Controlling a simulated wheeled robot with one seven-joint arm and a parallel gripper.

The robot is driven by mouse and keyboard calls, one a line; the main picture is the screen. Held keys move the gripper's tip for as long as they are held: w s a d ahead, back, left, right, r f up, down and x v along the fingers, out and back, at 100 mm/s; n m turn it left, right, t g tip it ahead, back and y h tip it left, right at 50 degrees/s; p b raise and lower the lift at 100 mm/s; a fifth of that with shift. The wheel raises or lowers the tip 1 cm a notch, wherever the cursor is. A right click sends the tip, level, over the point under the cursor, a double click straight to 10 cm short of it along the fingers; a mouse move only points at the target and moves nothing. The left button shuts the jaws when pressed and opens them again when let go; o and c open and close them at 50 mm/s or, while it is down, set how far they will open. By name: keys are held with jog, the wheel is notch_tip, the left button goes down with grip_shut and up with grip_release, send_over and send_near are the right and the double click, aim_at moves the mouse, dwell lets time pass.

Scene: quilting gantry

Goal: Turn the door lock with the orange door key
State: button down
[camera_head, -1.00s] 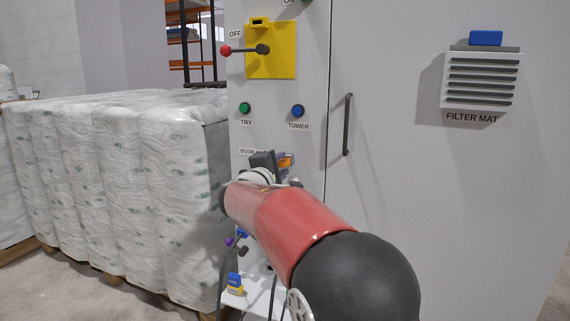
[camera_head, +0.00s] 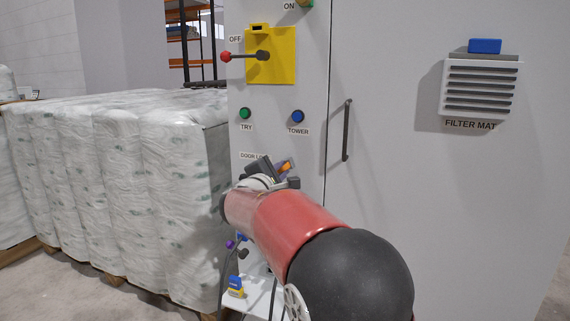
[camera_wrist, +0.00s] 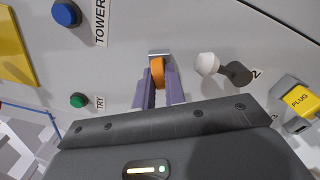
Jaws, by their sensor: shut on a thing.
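The orange door key (camera_wrist: 158,73) is between the two purple fingers of my gripper (camera_wrist: 160,85) in the wrist view. The fingers are shut on its bow. The key's far end is at the metal door lock (camera_wrist: 159,52) on the grey panel; how deep it sits is hidden. My arm hides the lock there.
A yellow switch plate (camera_head: 283,66) with a red-tipped lever is above. Green (camera_head: 245,113) and blue (camera_head: 298,116) buttons sit between. A white-knobbed lever (camera_wrist: 207,64) and a yellow plug (camera_wrist: 300,97) are beside the lock. A door handle (camera_head: 347,130) is at right; wrapped bales (camera_head: 130,190) stand left.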

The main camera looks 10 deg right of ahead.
dwell(0.3)
jog(key=shift+r+n+p, duration=0.1)
jog(key=shift+n+p, duration=0.4)
jog(key=shift+n, duration=1.5)
jog(key=n, duration=0.2)
jog(key=shift+n, duration=0.3)
jog(key=shift+f+n, duration=0.2)
jog(key=shift+n, duration=0.4)
